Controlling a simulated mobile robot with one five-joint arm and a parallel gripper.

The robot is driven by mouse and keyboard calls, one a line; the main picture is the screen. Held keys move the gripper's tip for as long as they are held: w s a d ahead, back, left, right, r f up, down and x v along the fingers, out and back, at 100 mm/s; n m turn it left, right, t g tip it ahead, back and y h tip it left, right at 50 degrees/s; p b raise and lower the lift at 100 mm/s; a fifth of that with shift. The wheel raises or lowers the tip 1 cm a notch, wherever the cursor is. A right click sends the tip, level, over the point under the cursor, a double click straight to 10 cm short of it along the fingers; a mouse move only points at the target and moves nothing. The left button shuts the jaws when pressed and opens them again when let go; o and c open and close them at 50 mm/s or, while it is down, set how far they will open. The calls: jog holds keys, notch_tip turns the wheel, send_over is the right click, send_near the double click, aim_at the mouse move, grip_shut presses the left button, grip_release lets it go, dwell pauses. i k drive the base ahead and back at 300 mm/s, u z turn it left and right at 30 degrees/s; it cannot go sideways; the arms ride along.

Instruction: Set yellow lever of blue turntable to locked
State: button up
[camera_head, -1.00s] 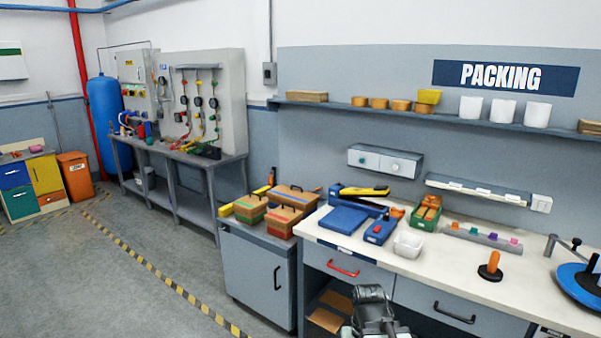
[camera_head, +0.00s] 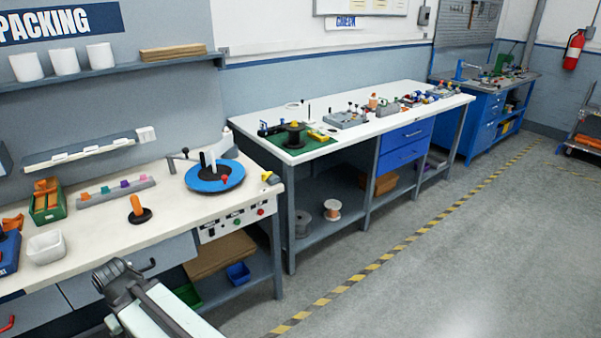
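The blue turntable (camera_head: 232,182) is a round blue disc near the right end of the packing bench. A dark upright post, a pale piece and a small red knob show on or at it. A small yellow part (camera_head: 268,177) sits right of the disc at the bench corner. It may be the yellow lever, but it is too small to tell its setting. My arm rises from the bottom edge, left of centre. My gripper (camera_head: 112,276) seems to be at its dark upper end, apart from and in front of the turntable. Its fingers cannot be made out.
The packing bench (camera_head: 100,235) also holds an orange-handled tool (camera_head: 138,207), a white bin (camera_head: 46,247) and a grey rail of coloured pieces (camera_head: 115,192). A second white-topped bench (camera_head: 375,118) stands to the right. Open floor (camera_head: 440,270) lies at the lower right beyond striped tape.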

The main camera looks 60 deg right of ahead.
aim_at(264, 175)
jog(key=z, duration=1.5)
jog(key=k, duration=0.6)
jog(key=z, duration=0.3)
jog(key=i, duration=1.9)
jog(key=u, duration=0.55)
jog(key=k, duration=0.85)
jog(key=u, duration=0.2)
jog(key=i, duration=0.45)
jog(key=z, duration=0.1)
